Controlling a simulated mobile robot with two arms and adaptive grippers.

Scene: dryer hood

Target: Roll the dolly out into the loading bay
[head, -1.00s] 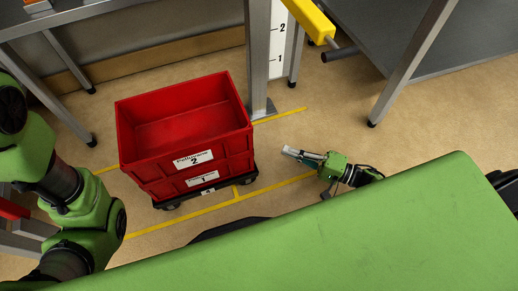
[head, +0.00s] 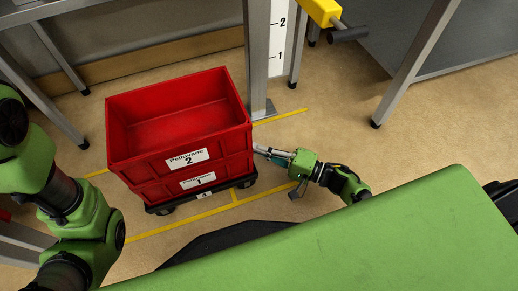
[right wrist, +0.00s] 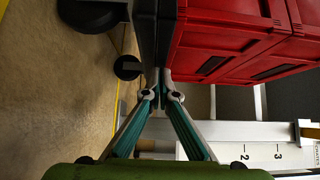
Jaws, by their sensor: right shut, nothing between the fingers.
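The black dolly (head: 167,209) stands on the floor on small wheels, under two stacked red crates (head: 180,167). The upper crate is open and looks empty. The crates' labels face me. In the right wrist view the dolly (right wrist: 145,40) and its wheels show above the fingers, beside the crates (right wrist: 225,35). My right gripper (head: 257,149) is shut and empty, low at the right side of the stack. In its wrist view the fingertips (right wrist: 163,78) are at the dolly's edge; I cannot tell whether they touch. My left arm shows at the left, its gripper out of view.
Yellow floor lines (head: 180,228) run around the dolly. A metal post (head: 257,60) with a numbered white strip (head: 278,40) stands just behind its right corner. Grey tables stand left and right; a table leg (head: 415,65) is at right. Floor between post and right table is clear.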

